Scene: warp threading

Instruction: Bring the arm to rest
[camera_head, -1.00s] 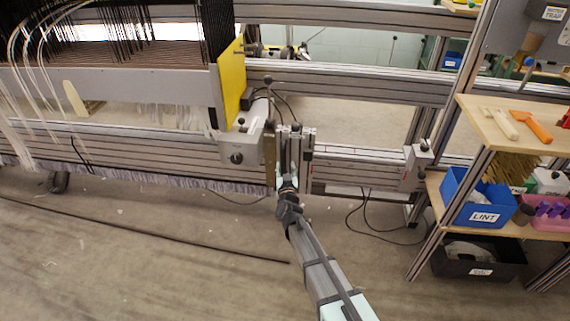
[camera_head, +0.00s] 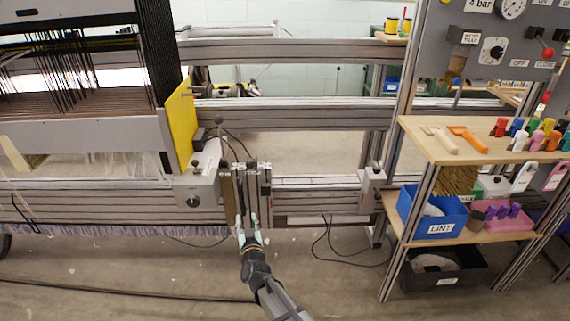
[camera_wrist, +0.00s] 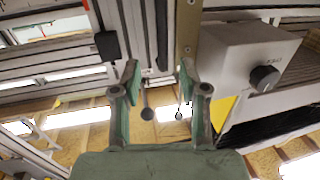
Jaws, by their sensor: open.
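My gripper (camera_head: 247,228) is in front of the lower grey beam of the loom frame, below and in front of a vertical metal bracket (camera_head: 257,190). In the wrist view my gripper (camera_wrist: 158,75) shows two green fingers spread apart with nothing between them. Past the fingers are dark rails, a brass-coloured strip (camera_wrist: 188,30) and a grey box with a black knob (camera_wrist: 264,78). The same grey box (camera_head: 196,188) is left of my gripper in the head view. Whether a finger touches the bracket, I cannot tell.
A wooden shelf unit (camera_head: 470,150) stands at the right with a blue LINT bin (camera_head: 434,218), a pink bin (camera_head: 500,218) and a black bin (camera_head: 446,270). The loom with dark threads (camera_head: 80,75) fills the left. Cables (camera_head: 335,245) hang near the floor. Open floor lies in front.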

